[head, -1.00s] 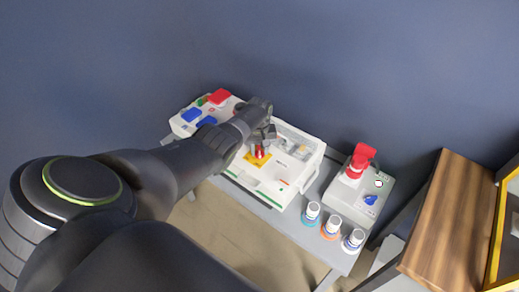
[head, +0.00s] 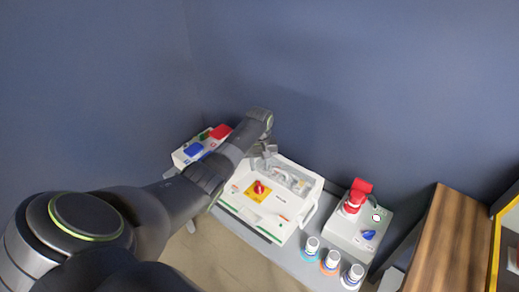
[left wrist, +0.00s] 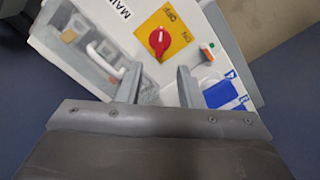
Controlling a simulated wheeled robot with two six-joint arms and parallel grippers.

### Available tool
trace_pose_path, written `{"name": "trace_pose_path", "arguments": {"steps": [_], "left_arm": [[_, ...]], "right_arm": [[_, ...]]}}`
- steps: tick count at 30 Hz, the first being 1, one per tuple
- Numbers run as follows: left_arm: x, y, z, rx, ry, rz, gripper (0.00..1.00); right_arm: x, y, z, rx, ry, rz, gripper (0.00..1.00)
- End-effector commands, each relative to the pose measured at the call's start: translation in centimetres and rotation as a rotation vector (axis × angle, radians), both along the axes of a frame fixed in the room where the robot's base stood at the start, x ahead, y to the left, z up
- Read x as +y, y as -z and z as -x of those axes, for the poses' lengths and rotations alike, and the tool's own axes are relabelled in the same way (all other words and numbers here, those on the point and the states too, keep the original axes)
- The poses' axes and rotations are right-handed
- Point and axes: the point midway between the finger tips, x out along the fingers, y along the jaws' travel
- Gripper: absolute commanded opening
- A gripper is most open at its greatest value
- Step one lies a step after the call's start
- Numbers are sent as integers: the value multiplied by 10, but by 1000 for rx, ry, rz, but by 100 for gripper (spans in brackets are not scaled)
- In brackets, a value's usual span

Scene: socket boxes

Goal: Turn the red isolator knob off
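The red isolator knob (head: 259,187) sits on a yellow plate (head: 252,195) on the white box (head: 283,221). In the left wrist view the red knob (left wrist: 159,41) shows on the yellow plate (left wrist: 181,43), which has OFF and ON lettering. Its handle points towards my fingers, and I cannot tell which setting it is at. My left gripper (head: 266,155) is above the box, behind the knob in the head view. In the left wrist view its fingers (left wrist: 159,70) are apart and empty, clear of the knob. My right gripper is not in view.
A second box with blue sockets (head: 193,150) and a red cover (head: 221,131) stands left. A wooden cabinet (head: 431,240) is far right.

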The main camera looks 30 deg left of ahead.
Motion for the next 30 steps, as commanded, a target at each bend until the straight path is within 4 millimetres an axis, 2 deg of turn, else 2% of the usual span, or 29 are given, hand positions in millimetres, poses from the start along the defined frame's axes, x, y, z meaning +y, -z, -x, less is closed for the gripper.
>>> {"name": "trace_pose_path", "arguments": {"steps": [1, 6, 11, 30], "left_arm": [[1, -12, -1, -4, 0, 0, 34], [1, -39, -1, -3, 0, -1, 34], [0, -54, -1, -2, -1, -1, 34], [0, -55, 1, 0, 2, 0, 34]], "right_arm": [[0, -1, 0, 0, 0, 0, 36], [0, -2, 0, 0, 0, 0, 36], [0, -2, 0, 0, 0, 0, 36], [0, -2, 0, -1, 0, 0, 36]]}}
